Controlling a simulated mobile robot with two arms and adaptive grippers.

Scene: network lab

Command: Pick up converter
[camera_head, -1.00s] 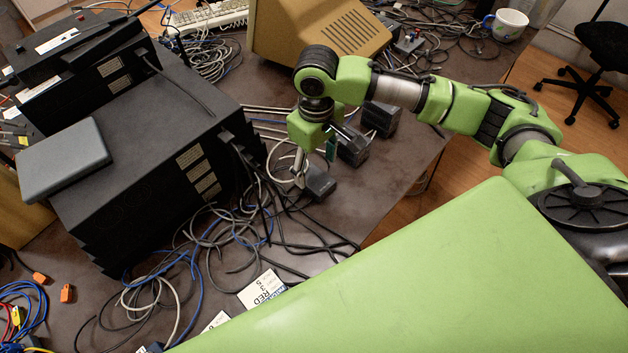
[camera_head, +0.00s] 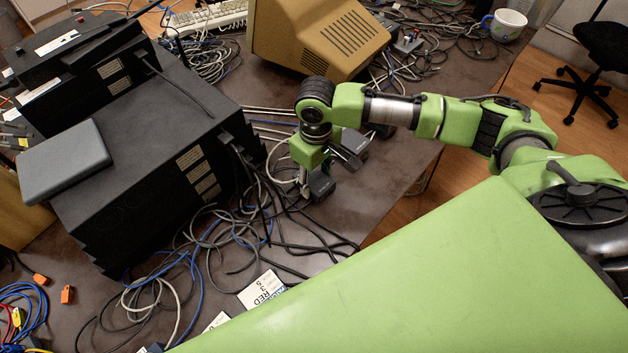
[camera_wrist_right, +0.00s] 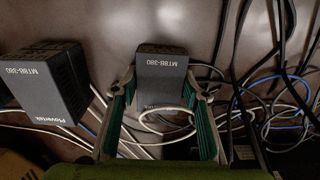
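A dark grey box-shaped converter labelled MT8B-380 (camera_wrist_right: 162,72) is centred in the right wrist view. In the head view the converter (camera_head: 322,184) lies on the table just below my right gripper. My right gripper (camera_wrist_right: 167,92) is open, with one green-padded finger on each side of the converter and small gaps showing. In the head view my right gripper (camera_head: 318,172) points down at it and partly covers it. A second box of the same kind (camera_wrist_right: 43,84) stands to the left in the wrist view. My left gripper is not in view.
A large black device stack (camera_head: 140,150) stands left of the gripper. Loose black, blue and white cables (camera_head: 225,235) lie around the converter and pass close by it. A beige monitor (camera_head: 318,38) stands behind. The table's right edge is near.

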